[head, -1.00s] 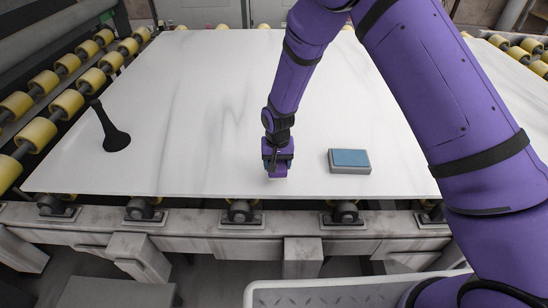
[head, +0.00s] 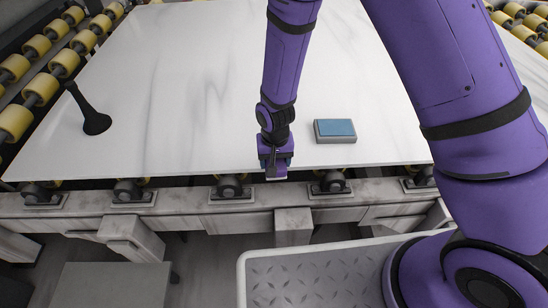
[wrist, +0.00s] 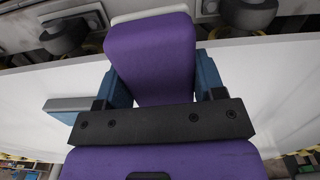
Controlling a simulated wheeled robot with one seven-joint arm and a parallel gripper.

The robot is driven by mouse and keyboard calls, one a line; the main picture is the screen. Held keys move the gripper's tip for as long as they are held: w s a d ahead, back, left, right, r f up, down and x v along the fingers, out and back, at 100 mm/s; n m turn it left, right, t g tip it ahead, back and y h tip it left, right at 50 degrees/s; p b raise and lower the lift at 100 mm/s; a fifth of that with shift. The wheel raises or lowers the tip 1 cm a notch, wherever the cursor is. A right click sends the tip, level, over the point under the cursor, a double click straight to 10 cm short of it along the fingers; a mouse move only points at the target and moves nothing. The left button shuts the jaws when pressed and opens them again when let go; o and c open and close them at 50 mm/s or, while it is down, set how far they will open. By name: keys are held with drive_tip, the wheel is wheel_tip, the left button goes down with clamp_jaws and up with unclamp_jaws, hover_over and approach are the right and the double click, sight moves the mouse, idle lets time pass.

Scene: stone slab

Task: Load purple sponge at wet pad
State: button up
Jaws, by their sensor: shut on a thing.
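My gripper (head: 275,166) is near the slab's front edge, shut on the purple sponge. In the wrist view the purple sponge (wrist: 150,58) is a block with a pale layer (wrist: 150,15) at its far end, between the blue fingers of my gripper (wrist: 164,80). In the head view the fingers hide most of it and mainly its pale underside (head: 276,178) shows. The wet pad (head: 336,128), blue on a grey base, lies on the slab right of and farther back than my gripper. It shows in part at the left of the wrist view (wrist: 62,106).
The white stone slab (head: 190,110) is mostly clear. A black flared tool (head: 95,120) is at its left. Yellow rollers (head: 40,88) line the sides. A white crate (head: 310,280) and grey box (head: 110,285) stand in front, below the slab.

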drive_tip(key=o, duration=0.4)
drive_tip(key=shift+c, duration=0.2)
drive_tip(key=c, duration=0.3)
drive_tip(key=w+d+r+m, duration=0.1)
drive_tip(key=w+d+m, duration=0.2)
drive_tip(key=w+d, duration=0.2)
drive_tip(key=w+d+r+m, duration=0.2)
drive_tip(key=w+d, duration=0.4)
drive_tip(key=d, duration=0.4)
drive_tip(key=w+d+r+m, duration=0.2)
drive_tip(key=w+d+m, duration=0.2)
drive_tip(key=d, duration=0.3)
drive_tip(key=shift+w+d+r, duration=0.15)
drive_tip(key=shift+w+d, duration=0.2)
drive_tip(key=shift+w, duration=0.3)
drive_tip(key=shift+d+f, duration=0.15)
drive_tip(key=shift+f, duration=2.8)
